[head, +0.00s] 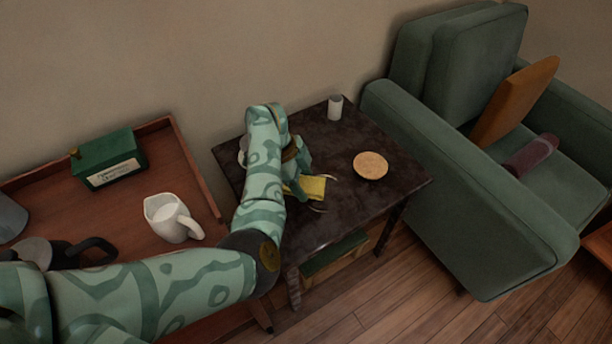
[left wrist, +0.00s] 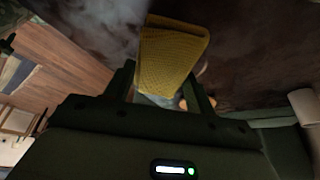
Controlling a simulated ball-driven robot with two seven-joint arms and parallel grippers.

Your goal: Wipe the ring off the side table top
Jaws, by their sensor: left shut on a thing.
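The dark side table (head: 330,230) stands against the wall, between the tray table and the armchair. My left gripper (head: 310,184) is over the middle of its top, shut on a folded yellow cloth (head: 314,190). The cloth also shows between the fingers in the left wrist view (left wrist: 172,58). It is low over the table top; I cannot tell whether it touches. Pale smudges show on the dark surface in the left wrist view, but I cannot make out a whole ring. My arm and the cloth hide part of the top. My right gripper is not in view.
On the side table are a round tan coaster (head: 370,166) to the right and a small white cup (head: 335,108) at the back. A green armchair (head: 470,190) stands close on the right. The left tray table holds a white pitcher (head: 165,219) and a green box (head: 108,160).

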